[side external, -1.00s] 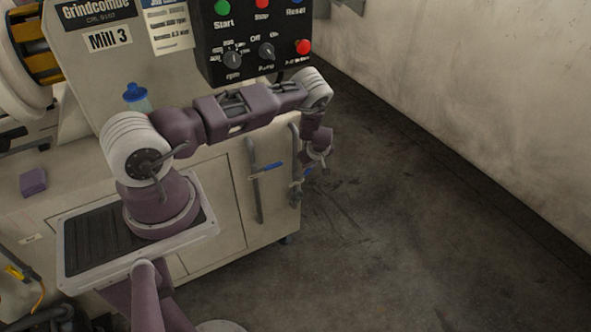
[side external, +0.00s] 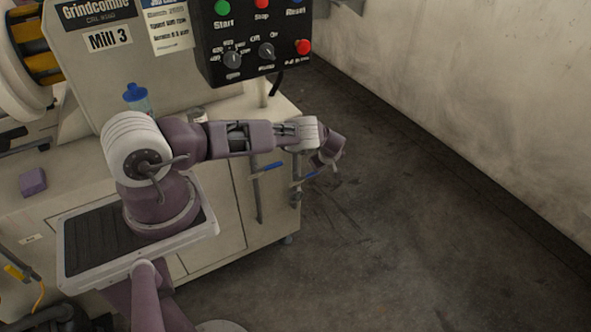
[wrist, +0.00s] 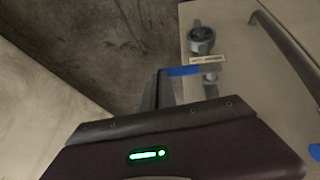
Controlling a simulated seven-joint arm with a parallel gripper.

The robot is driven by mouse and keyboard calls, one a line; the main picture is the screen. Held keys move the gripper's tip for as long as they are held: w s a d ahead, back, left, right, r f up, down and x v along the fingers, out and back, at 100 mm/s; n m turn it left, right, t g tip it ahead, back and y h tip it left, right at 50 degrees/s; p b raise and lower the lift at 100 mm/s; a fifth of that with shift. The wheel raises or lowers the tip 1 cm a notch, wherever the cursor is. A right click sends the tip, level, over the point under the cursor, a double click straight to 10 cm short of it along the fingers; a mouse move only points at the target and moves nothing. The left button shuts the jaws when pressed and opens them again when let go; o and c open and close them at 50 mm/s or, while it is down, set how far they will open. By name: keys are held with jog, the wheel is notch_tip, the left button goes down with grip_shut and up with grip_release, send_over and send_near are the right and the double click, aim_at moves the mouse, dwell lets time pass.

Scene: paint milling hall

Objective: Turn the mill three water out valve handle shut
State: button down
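Two pipes with blue valve handles are on the side of the Mill 3 cabinet. The left blue handle (side external: 267,167) points up to the right. A grey finger of my gripper (wrist: 164,88) shows beside the handle's outer end; touching or apart is unclear. The finger gap is hidden, so open or shut cannot be told.
The black control panel (side external: 255,40) overhangs the cabinet top above my arm. A blue-capped bottle (side external: 136,97) stands on the cabinet. A curved pipe (wrist: 285,40) runs close by in the wrist view. The floor (side external: 400,230) to the right is clear up to the wall.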

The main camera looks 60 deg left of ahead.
jog(key=shift+f, duration=0.1)
dwell(0.3)
notch_tip(320, 180, up, 13)
jog(key=m+t+h, duration=0.2)
jog(key=m+h, duration=0.3)
jog(key=m, duration=1.3)
send_over(313, 175)
jog(key=s+d, duration=0.1)
jog(key=s, duration=0.2)
jog(key=x, duration=0.8)
jog(key=s+x, duration=0.1)
jog(key=x, duration=0.3)
jog(key=shift+a+f, duration=0.2)
jog(key=shift+a, duration=0.1)
jog(key=shift+w+a+f, duration=0.1)
jog(key=shift+f, duration=0.35)
jog(key=shift+f, duration=0.1)
